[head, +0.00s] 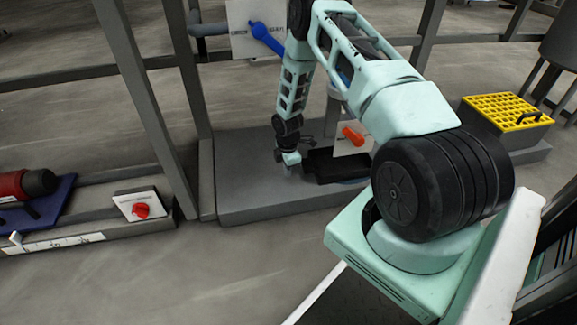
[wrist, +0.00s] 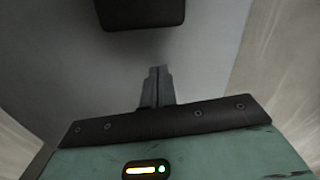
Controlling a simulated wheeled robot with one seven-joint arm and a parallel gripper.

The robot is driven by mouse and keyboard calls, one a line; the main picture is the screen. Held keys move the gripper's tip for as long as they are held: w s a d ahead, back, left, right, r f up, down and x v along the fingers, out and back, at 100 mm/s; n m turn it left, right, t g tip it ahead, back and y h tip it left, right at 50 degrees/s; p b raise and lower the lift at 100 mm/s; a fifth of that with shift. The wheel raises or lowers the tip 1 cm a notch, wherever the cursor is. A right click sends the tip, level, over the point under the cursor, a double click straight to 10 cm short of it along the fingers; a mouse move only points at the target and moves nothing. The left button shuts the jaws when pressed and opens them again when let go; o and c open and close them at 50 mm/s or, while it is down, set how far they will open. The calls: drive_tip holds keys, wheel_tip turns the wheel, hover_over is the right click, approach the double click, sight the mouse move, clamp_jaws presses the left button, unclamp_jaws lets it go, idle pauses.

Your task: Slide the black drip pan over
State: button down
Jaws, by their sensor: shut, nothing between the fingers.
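The black drip pan (head: 338,166) lies on the grey plinth (head: 245,185), partly hidden behind my arm on its right side. One end of it shows at the top of the wrist view (wrist: 140,12). My gripper (head: 291,170) points down close to the plinth, just left of the pan's left end. In the wrist view the fingers (wrist: 158,72) are shut together and empty. A gap of bare grey surface shows between the fingertips and the pan there.
A blue handle (head: 267,38) is on a panel above. Grey frame posts (head: 140,90) rise at left. A yellow grate (head: 505,110) is at right. The plinth left of my gripper is clear.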

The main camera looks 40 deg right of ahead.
sight(306, 164)
drive_tip(key=d, duration=0.1)
drive_tip(key=d+b, duration=0.1)
drive_tip(key=s+d, duration=0.1)
drive_tip(key=shift+s+f+b, duration=0.1)
drive_tip(key=shift+f+b, duration=0.2)
drive_tip(key=shift+b, duration=0.1)
drive_tip(key=shift+s+d+r, duration=0.15)
drive_tip(key=shift+d, duration=0.2)
drive_tip(key=d+p, duration=0.1)
drive_tip(key=s+d+p, duration=0.1)
drive_tip(key=shift+d+r, duration=0.2)
drive_tip(key=shift+d, duration=0.1)
drive_tip(key=shift+s+d+f, duration=0.1)
drive_tip(key=shift+d+f, duration=0.1)
